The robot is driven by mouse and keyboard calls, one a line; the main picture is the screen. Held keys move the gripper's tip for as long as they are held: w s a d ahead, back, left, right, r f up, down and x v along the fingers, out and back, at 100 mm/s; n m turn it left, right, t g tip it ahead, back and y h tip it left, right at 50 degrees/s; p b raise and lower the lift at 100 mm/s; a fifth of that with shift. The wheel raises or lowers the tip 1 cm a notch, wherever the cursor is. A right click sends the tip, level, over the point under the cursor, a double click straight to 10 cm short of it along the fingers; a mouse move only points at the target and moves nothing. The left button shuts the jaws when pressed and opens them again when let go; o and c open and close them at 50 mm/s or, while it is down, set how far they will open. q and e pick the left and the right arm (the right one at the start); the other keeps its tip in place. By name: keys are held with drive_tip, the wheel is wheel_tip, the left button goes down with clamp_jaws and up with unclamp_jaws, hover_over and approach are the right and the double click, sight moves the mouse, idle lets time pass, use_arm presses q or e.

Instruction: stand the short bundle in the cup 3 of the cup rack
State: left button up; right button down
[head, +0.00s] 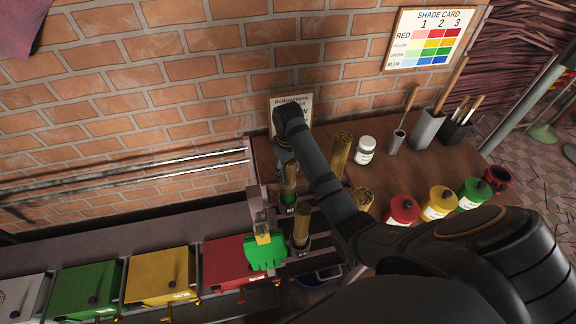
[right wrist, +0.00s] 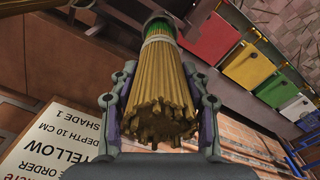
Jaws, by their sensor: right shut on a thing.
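My right gripper (head: 286,160) is shut on the short bundle (head: 290,176), a bunch of tan sticks with a green lower part. In the right wrist view the bundle (right wrist: 160,95) lies between both fingers of the gripper (right wrist: 160,108), its tan end towards the camera. A pale band and a dark round rim show at its far end. The bundle is above or in a dark cup of the cup rack (head: 288,210); I cannot tell whether it rests inside, nor read the cup's number. Another tan bundle (head: 302,228) stands in a nearer cup. My left gripper is not in view.
A tall bundle (head: 340,150) and another bundle (head: 362,197) stand behind my right arm. Red (head: 403,210), yellow (head: 438,204) and green (head: 474,194) jars line the table's right. A white jar (head: 365,150) stands farther back.

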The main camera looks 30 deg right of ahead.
wheel_tip(320, 180, down, 3)
drive_tip(key=shift+f+b, duration=0.2)
drive_tip(key=shift+b, duration=0.1)
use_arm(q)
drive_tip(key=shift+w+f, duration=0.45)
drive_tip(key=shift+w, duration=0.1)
use_arm(e)
drive_tip(key=shift+f, duration=0.35)
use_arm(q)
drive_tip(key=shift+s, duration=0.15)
use_arm(e)
drive_tip(key=c, duration=0.6)
unclamp_jaws()
